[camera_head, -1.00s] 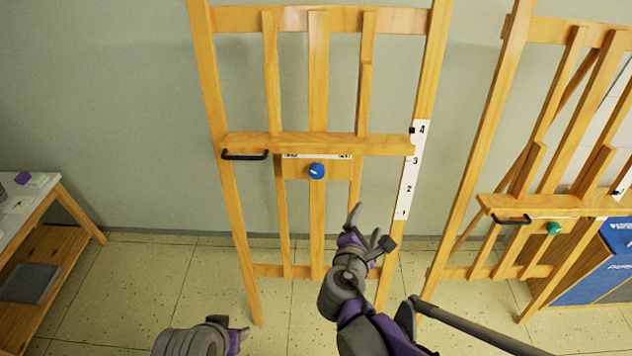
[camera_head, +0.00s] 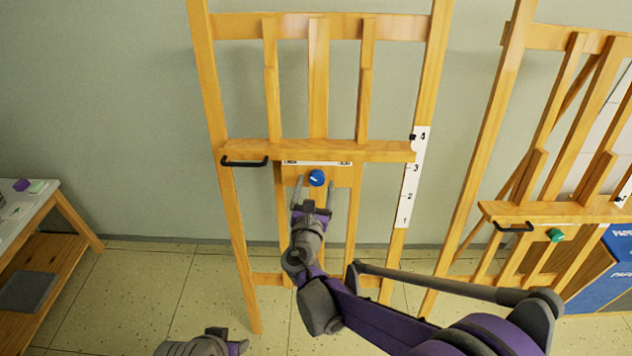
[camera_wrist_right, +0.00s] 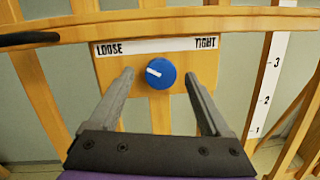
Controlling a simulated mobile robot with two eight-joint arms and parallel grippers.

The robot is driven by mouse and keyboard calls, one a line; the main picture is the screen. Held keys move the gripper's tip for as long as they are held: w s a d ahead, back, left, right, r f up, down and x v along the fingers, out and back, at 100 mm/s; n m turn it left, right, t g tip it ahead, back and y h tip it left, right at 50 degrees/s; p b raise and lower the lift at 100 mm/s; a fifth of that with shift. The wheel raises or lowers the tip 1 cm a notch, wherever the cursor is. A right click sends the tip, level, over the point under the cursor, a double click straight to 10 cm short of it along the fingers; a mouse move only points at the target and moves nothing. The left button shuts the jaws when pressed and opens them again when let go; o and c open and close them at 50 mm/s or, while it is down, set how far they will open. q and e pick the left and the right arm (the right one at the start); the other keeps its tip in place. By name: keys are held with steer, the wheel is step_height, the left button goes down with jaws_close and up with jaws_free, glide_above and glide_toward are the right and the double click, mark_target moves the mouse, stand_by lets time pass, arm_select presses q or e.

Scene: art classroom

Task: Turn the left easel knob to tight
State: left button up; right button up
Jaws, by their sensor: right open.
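The left easel's blue knob (camera_head: 316,178) sits on a wooden plate below the easel's ledge (camera_head: 320,150). In the right wrist view the knob (camera_wrist_right: 160,73) shows a white pointer aimed up and left, toward the LOOSE end of the label strip (camera_wrist_right: 160,47); TIGHT is at the strip's right end. My right gripper (camera_head: 313,192) is open just below the knob. In the right wrist view its fingers (camera_wrist_right: 160,84) stand either side of the knob, apart from it. My left gripper (camera_head: 240,347) is low at the bottom edge, mostly cut off, and its fingers are unclear.
A black handle (camera_head: 244,162) is on the ledge's left part. A numbered white scale (camera_head: 411,180) runs down the easel's right leg. A second easel with a green knob (camera_head: 556,235) stands at right. A low table (camera_head: 50,205) stands at far left.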

steer(key=shift+w+d, duration=0.1)
steer(key=shift+w, duration=0.65)
jaws_close()
